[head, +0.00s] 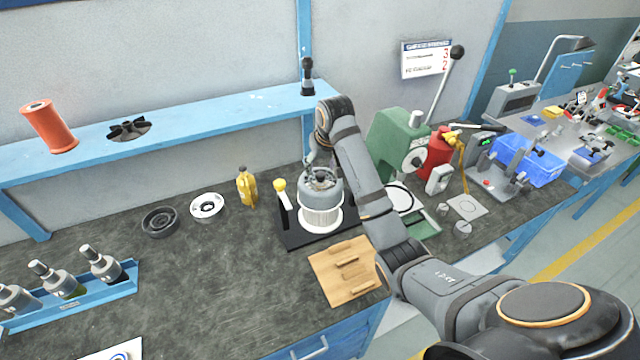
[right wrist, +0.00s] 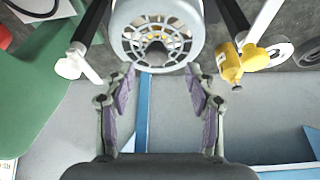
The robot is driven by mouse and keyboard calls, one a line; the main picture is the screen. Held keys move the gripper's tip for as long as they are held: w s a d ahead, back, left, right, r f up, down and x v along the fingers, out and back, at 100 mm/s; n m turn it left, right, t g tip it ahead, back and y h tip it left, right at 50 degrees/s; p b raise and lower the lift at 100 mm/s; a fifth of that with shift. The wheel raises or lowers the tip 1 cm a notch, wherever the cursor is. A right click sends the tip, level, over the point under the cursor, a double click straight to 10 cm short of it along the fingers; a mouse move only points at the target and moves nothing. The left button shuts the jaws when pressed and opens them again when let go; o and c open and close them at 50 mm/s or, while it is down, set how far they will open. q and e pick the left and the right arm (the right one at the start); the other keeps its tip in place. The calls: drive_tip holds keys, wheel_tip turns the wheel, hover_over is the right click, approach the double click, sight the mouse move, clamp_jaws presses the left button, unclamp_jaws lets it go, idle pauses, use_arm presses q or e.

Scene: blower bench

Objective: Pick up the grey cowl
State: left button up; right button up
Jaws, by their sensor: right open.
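The grey cowl (head: 320,191) sits upright on top of a white ribbed cylinder (head: 321,217) on a black base (head: 292,238) in the middle of the bench. In the right wrist view the cowl (right wrist: 157,32) shows its round slotted grille at the top of the picture. My right gripper (head: 314,160) is close to the cowl's top, partly hidden by its own wrist. In the right wrist view my right gripper (right wrist: 161,76) is open and empty, and the cowl shows just past the fingertips. My left gripper is not in view.
A yellow-topped tool (head: 281,190) stands beside the cowl, and a yellow bottle (head: 246,187) is left of it. A wooden board (head: 343,272) lies in front. A green press (head: 394,140) stands to the right. The blue shelf (head: 215,120) runs behind.

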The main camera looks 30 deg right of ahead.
sight(321, 174)
drive_tip(key=shift+w+d+f+p, duration=0.15)
drive_tip(key=shift+f+p, duration=0.15)
drive_tip(key=shift+f, duration=0.3)
drive_tip(key=shift+w+d+f+p, duration=0.15)
drive_tip(key=shift+f+p, duration=0.1)
drive_tip(key=shift+f, duration=0.3)
drive_tip(key=shift+x, duration=0.9)
drive_tip(key=shift+w, duration=0.1)
drive_tip(key=c, duration=0.9)
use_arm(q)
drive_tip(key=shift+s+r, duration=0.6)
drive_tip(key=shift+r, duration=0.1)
use_arm(e)
clamp_jaws()
